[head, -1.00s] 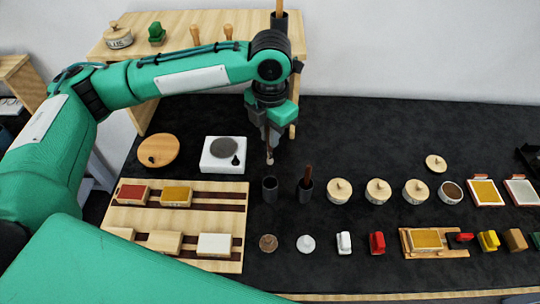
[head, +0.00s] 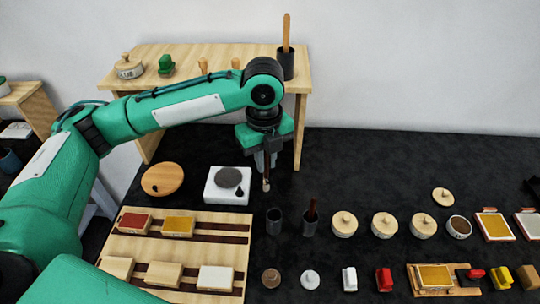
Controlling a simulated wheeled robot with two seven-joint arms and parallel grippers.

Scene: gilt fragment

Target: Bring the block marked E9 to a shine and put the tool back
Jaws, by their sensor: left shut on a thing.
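My left gripper (head: 266,160) is shut on a thin tool (head: 267,185), held upright with its small tip pointing down. The tool hangs behind a dark empty-looking cup (head: 274,222), apart from it. A second dark cup (head: 310,226) holds a brown-handled tool (head: 312,207). A yellow-topped block (head: 434,276) lies in a wooden holder at the front right. A red-topped block (head: 134,223) and a yellow-topped block (head: 178,226) sit on the slatted rack with paler blocks. The mark E9 is not readable on any block. My right gripper is not in view.
A white device with a grey disc (head: 229,178) and a round wooden lid (head: 163,179) stand behind the rack (head: 237,228). Lidded pots (head: 384,225) and small coloured items (head: 384,279) line the right. A raised wooden shelf (head: 215,60) stands behind.

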